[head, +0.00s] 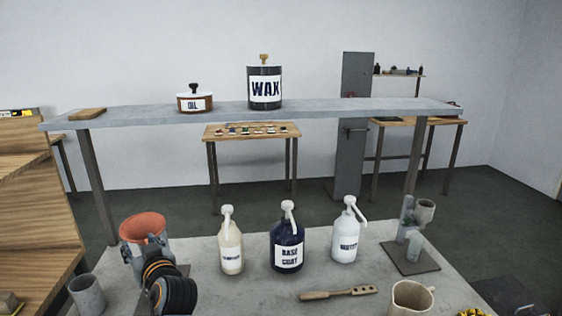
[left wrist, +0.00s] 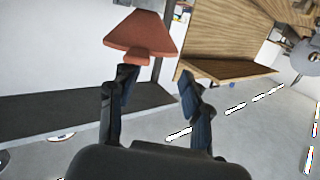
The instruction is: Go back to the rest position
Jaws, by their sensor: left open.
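My left gripper (head: 146,252) is at the lower left of the head view, above the left side of the grey worktable. It is open. An orange-red cup-shaped piece (head: 143,226) shows just beyond its fingers. In the left wrist view, the orange-red piece (left wrist: 140,36) is past the fingertips of the left gripper (left wrist: 158,78), nearer the left finger; I cannot tell whether they touch. My right gripper is not in view.
Three pump bottles, including the base coat bottle (head: 287,240), stand on the worktable (head: 250,300). A brush (head: 338,293), a beige jug (head: 412,298) and a stand (head: 410,250) are at the right. A raised shelf (head: 225,113) carries the wax can (head: 264,87) and oil tin (head: 194,103).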

